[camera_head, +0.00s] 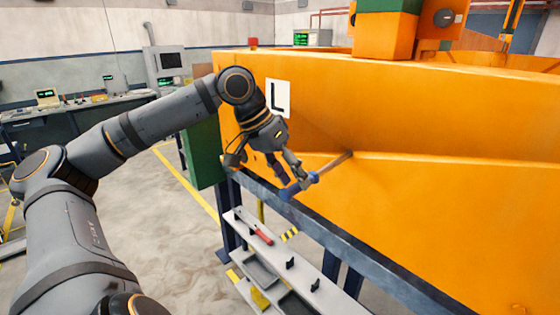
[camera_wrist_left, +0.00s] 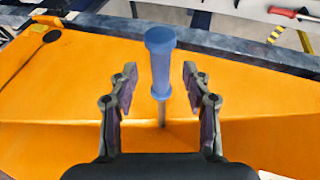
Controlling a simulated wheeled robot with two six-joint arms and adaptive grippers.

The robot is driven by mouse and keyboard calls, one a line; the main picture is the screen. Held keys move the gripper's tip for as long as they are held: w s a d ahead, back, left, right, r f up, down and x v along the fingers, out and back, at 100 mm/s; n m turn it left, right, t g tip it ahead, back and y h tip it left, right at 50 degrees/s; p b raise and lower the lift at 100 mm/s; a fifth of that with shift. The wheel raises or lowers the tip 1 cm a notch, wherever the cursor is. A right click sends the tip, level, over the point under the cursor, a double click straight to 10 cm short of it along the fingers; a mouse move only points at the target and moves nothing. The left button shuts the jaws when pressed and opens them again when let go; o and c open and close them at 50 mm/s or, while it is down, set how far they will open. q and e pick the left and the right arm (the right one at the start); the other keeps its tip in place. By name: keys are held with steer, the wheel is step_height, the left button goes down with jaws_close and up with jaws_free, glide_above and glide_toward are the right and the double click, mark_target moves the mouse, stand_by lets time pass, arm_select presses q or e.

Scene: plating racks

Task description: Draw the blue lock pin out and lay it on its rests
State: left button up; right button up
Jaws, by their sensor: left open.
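The blue lock pin has a blue handle (camera_head: 299,188) and a grey shaft (camera_head: 333,163) that runs into the orange beam (camera_head: 420,195). In the left wrist view the blue handle (camera_wrist_left: 160,60) stands between my two fingers, with a gap on each side. My left gripper (camera_head: 291,176) is open around the handle; it also shows open in the left wrist view (camera_wrist_left: 160,76). Small black rests (camera_head: 290,262) stand on the light rack shelf (camera_head: 272,258) below, and another rest (camera_head: 314,285) is nearer. My right gripper is not in view.
A red-handled tool (camera_head: 264,237) lies on the shelf, also seen in the left wrist view (camera_wrist_left: 283,12). Dark trays (camera_head: 262,272) sit in the shelf. A dark blue rail (camera_head: 310,222) runs under the beam. A green post (camera_head: 203,155) stands left. Floor at left is open.

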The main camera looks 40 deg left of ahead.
arm_select(q)
steer(key=shift+w+d+f, duration=0.15)
steer(key=shift+w+f, duration=0.1)
steer(key=shift+f, duration=0.4)
jaws_close()
steer(key=shift+r, duration=0.1)
stand_by(0.3)
